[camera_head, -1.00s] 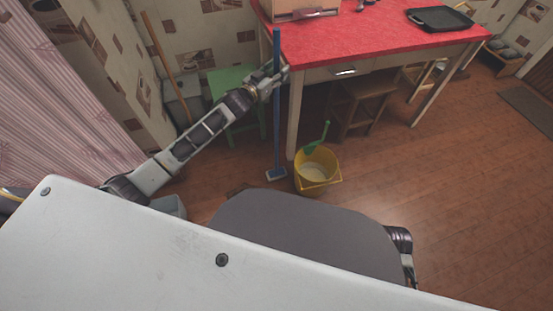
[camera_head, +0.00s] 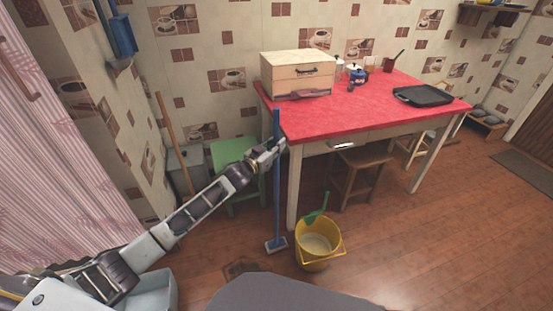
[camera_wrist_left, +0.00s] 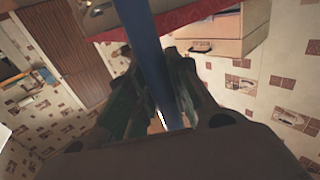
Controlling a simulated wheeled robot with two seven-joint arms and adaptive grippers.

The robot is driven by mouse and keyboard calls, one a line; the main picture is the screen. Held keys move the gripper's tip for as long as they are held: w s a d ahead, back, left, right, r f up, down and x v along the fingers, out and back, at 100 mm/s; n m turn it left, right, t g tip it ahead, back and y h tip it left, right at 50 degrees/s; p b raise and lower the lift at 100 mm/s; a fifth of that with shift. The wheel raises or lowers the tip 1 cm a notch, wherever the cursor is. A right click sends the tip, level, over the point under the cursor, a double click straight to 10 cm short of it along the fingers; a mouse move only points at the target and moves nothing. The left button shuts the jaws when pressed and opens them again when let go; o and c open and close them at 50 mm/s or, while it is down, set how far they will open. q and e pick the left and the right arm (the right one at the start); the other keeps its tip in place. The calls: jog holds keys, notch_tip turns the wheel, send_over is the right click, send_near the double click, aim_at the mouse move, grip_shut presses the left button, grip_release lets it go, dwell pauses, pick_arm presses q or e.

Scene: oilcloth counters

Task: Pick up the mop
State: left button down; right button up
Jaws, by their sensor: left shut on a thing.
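The blue mop (camera_head: 277,200) stands nearly upright in front of the red table's left corner, its flat head (camera_head: 276,244) at the floor. I cannot tell whether the head touches the floor. My left gripper (camera_head: 270,152) is shut on the upper part of the mop's handle. In the left wrist view the blue handle (camera_wrist_left: 150,55) passes between the two fingers (camera_wrist_left: 158,105). My right gripper does not show in either view.
The red-topped table (camera_head: 330,115) stands right behind the mop. A yellow bucket (camera_head: 318,248) with a green brush (camera_head: 316,212) is just right of the mop head. A green stool (camera_head: 232,152) and a wooden stick (camera_head: 172,140) are behind my arm. Open floor lies to the right.

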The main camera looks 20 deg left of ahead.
aim_at(276, 123)
pick_arm(q)
notch_tip(276, 123, up, 8)
jog(key=shift+r+p, duration=0.1)
jog(key=shift+p, duration=1.1)
jog(key=shift+r, duration=0.65)
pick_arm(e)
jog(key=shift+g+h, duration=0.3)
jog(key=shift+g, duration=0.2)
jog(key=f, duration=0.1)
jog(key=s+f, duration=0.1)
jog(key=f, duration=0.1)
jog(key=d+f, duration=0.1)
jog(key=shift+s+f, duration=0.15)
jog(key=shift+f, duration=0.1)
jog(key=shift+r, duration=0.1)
